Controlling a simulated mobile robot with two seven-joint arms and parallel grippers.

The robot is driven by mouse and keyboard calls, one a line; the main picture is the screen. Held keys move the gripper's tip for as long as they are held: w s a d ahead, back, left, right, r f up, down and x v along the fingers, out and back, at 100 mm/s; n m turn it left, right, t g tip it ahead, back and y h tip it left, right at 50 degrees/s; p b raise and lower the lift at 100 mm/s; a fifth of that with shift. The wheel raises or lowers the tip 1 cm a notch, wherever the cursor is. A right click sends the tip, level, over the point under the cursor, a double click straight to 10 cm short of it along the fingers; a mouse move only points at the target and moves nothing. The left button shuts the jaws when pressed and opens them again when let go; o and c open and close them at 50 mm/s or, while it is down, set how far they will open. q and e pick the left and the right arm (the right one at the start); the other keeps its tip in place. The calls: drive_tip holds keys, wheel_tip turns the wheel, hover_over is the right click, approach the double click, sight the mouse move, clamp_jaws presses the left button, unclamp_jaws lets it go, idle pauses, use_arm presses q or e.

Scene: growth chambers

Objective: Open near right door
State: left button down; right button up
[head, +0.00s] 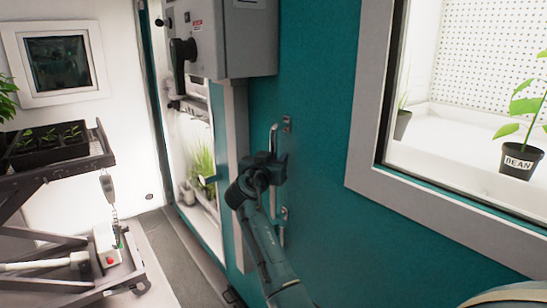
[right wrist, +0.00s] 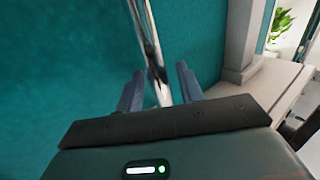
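The near right door (head: 325,165) is a teal panel with a grey-framed window (head: 365,150). It looks shut against the grey jamb (head: 238,150). A vertical metal bar handle (head: 274,140) is fixed on its left side. My right gripper (head: 276,160) is at the handle's middle and hides part of it. In the right wrist view the handle (right wrist: 150,45) runs between the two fingers of my right gripper (right wrist: 160,88). The fingers stand apart with gaps on either side of the bar. My left gripper does not show.
A grey control box (head: 235,40) juts out above and left of the handle. A cart (head: 100,150) with seedling trays stands at the left. A potted bean plant (head: 520,155) is behind the window. Bare floor (head: 175,255) lies between the cart and the teal wall.

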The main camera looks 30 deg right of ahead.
drive_tip(key=shift+c, duration=0.4)
clamp_jaws()
